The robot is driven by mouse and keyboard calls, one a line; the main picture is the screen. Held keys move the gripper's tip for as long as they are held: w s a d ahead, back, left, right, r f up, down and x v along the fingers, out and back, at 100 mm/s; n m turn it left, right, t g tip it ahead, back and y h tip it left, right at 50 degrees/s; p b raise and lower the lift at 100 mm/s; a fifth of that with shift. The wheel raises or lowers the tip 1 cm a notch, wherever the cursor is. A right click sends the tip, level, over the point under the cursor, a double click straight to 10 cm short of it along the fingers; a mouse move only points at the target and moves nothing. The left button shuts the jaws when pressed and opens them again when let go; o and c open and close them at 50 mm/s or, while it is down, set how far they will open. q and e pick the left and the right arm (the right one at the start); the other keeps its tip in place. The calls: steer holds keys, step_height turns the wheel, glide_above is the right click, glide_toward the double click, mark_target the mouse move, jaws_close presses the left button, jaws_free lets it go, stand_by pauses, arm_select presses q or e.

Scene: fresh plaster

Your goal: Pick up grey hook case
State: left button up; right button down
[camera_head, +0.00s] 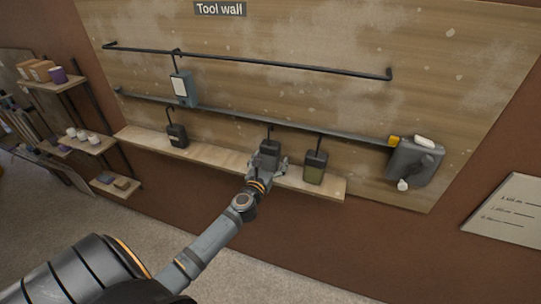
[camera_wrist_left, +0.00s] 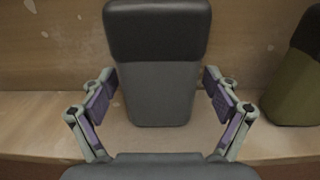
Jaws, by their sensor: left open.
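The grey hook case (camera_head: 270,149) has a dark top and a grey lower body, and hangs upright by a thin hook from the lower rail. It fills the middle of the left wrist view (camera_wrist_left: 160,92). My left gripper (camera_head: 270,168) reaches it from the front. In the left wrist view the gripper's (camera_wrist_left: 163,100) two fingers are open, one on each side of the case's lower body, with gaps showing. I cannot tell whether the case's bottom touches the shelf. My right gripper is not in view.
An olive-green case (camera_head: 315,168) hangs close to the right. A dark case (camera_head: 177,135) hangs to the left, and a blue-grey case (camera_head: 183,88) with a white label hangs higher. The wooden shelf (camera_head: 225,160) runs below. A grey unit (camera_head: 405,158) is on the wall at right.

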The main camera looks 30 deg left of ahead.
arm_select(q)
steer(key=shift+s+r, duration=0.1)
steer(key=shift+s, duration=0.1)
steer(key=shift+c, duration=1.9)
steer(key=c, duration=1)
